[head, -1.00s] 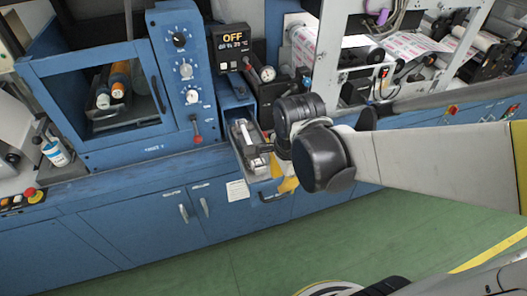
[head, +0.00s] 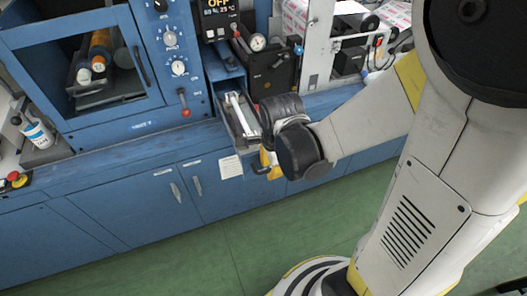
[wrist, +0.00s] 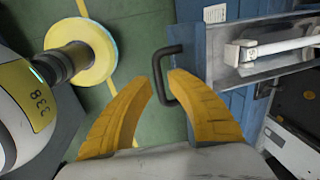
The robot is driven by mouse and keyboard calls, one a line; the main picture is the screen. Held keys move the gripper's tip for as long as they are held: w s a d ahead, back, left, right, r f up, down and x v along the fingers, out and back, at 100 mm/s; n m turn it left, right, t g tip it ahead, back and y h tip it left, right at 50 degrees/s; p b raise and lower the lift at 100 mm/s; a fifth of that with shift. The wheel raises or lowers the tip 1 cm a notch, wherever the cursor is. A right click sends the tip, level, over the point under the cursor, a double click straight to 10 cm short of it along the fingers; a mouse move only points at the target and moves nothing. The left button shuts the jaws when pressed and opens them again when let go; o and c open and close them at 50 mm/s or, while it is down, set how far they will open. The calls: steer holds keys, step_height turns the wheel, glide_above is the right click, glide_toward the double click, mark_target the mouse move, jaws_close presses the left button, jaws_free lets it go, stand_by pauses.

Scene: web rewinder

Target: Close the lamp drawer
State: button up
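The lamp drawer (head: 227,122) stands pulled out of the blue machine front, with a pale tube-like lamp (head: 240,115) inside. In the wrist view, the drawer (wrist: 225,72) is at the upper right and its lamp (wrist: 265,48) lies lengthwise in it. The black drawer handle (wrist: 158,78) is a bent bar on the drawer front. My gripper (wrist: 161,77) has its yellow fingers apart, with part of the handle bar in the gap between the tips. I cannot tell whether a finger touches it. In the head view, my wrist hides most of my gripper (head: 268,160).
Blue cupboard doors (head: 125,215) run below the drawer. A knob panel (head: 172,60) and a glazed cabinet (head: 85,65) stand at left. A black unit (head: 270,70) is just right of the drawer. Green floor (head: 215,260) lies in front.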

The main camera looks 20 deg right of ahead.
jaws_close()
steer(key=w+b, duration=0.1)
steer(key=w, duration=3.5)
steer(key=shift+w, duration=0.2)
jaws_free()
steer(key=shift+w, duration=0.1)
steer(key=shift+r, duration=0.1)
